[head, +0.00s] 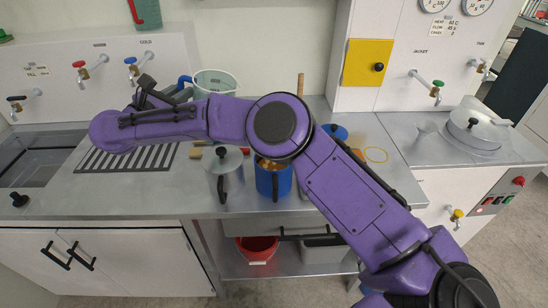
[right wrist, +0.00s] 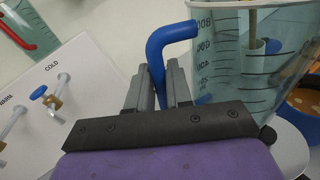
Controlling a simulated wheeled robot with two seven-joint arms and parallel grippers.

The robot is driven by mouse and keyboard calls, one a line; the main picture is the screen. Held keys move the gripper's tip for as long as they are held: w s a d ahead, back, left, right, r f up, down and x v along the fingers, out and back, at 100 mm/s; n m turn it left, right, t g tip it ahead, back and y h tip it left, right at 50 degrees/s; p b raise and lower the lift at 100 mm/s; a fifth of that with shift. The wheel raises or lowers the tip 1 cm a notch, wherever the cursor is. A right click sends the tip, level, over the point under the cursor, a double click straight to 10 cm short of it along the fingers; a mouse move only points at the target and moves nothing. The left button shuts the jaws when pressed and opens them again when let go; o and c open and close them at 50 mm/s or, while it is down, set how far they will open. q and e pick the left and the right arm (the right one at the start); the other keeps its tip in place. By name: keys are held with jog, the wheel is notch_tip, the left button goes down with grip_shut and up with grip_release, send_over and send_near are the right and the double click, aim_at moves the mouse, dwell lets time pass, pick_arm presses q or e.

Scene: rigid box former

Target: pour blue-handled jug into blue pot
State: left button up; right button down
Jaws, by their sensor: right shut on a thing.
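The blue-handled jug (head: 215,81) is clear, with measuring marks. It shows behind my right arm in the head view and large at the right of the right wrist view (right wrist: 245,70). My right gripper (right wrist: 160,88) is shut on its blue handle (right wrist: 157,50); in the head view the gripper (head: 168,94) is partly hidden by my arm. The jug looks about upright; its base is hidden, so I cannot tell if it touches the counter. The blue pot (head: 273,185) stands on the counter, right of and nearer than the jug, with orange contents. My left gripper is not in view.
A grey lidded pot (head: 225,180) stands just left of the blue pot. A drain grille (head: 130,160) and sink (head: 40,165) lie left. A blue round thing (head: 335,131) is behind my arm. Taps (head: 134,64) project from the back panel. My right arm crosses over the counter.

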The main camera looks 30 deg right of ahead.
jog(key=f+n, duration=0.1)
jog(key=f, duration=0.1)
jog(key=w+a+f+n+b, duration=0.1)
jog(key=shift+n+h, duration=0.3)
notch_tip(320, 180, up, 4)
jog(key=shift+w+r+p, duration=0.1)
jog(key=shift+r+p, duration=0.1)
jog(key=shift+p, duration=0.35)
jog(key=shift+r, duration=0.35)
